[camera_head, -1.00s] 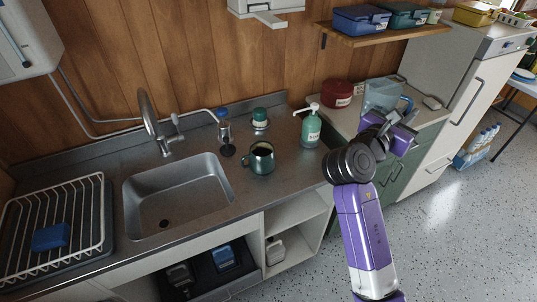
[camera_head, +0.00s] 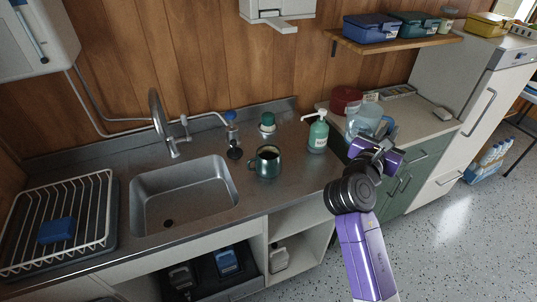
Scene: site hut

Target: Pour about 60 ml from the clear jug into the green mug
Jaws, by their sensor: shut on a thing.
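The clear jug (camera_head: 366,119) is pale blue and see-through, at the right end of the steel counter, in front of the worktop beside it. My gripper (camera_head: 384,146) is shut on the jug, at its right side; my wrist hides the fingertips and part of the jug. The jug looks roughly upright. The green mug (camera_head: 267,162) stands upright on the steel counter, right of the sink, its handle to the left. The mug is to the left of the jug and apart from it. The liquid level in either cannot be told.
A green-labelled pump bottle (camera_head: 318,135) stands between mug and jug. A green-capped jar (camera_head: 267,124) and a blue-topped bottle (camera_head: 232,130) stand behind the mug. The sink (camera_head: 185,195) is to the left. A red tin (camera_head: 346,100) is behind the jug. A shelf (camera_head: 395,43) hangs above.

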